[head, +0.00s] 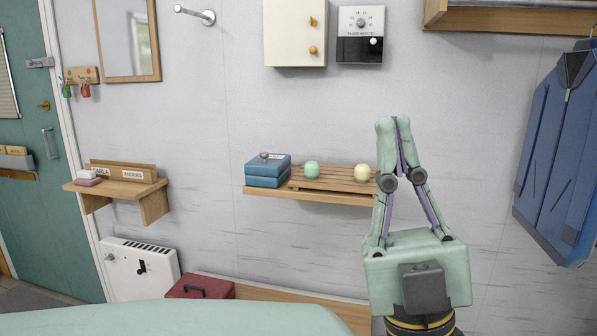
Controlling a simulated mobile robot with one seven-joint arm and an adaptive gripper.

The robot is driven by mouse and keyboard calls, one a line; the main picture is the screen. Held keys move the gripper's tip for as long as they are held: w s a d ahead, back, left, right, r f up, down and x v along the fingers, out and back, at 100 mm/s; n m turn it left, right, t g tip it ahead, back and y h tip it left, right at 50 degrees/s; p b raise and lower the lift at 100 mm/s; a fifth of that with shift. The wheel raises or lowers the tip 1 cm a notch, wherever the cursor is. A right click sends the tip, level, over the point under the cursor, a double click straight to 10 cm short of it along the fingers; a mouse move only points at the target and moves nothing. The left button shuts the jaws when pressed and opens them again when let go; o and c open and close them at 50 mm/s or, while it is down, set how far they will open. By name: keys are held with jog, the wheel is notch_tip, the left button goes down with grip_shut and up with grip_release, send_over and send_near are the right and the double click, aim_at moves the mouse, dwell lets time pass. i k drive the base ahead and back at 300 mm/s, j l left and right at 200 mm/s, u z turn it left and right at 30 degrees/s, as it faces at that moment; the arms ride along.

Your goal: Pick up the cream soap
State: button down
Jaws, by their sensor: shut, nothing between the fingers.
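The cream soap (362,173) is a small pale round ball on a slatted wooden rack (330,180), which rests on a wooden wall shelf (260,191). A mint-green round soap (312,169) sits to its left on the same rack. My gripper (393,122) is upright in the foreground, its fingers pointing up and brought together, with nothing held. In the picture it stands just right of the cream soap and covers the rack's right end. I cannot tell how far it is from the shelf in depth.
Blue folded cloths or boxes (267,172) are stacked at the shelf's left end. A small shelf with name plates (128,188) is at left, above a white heater (140,269). A dark red box (200,288) is below. A blue jacket (560,150) hangs at right.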

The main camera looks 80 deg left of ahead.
aim_at(362, 170)
jog(key=u, duration=1.85)
jog(key=i+l+u, duration=0.35)
jog(key=i, duration=0.25)
jog(key=i+l+u, duration=0.35)
jog(key=i, duration=0.25)
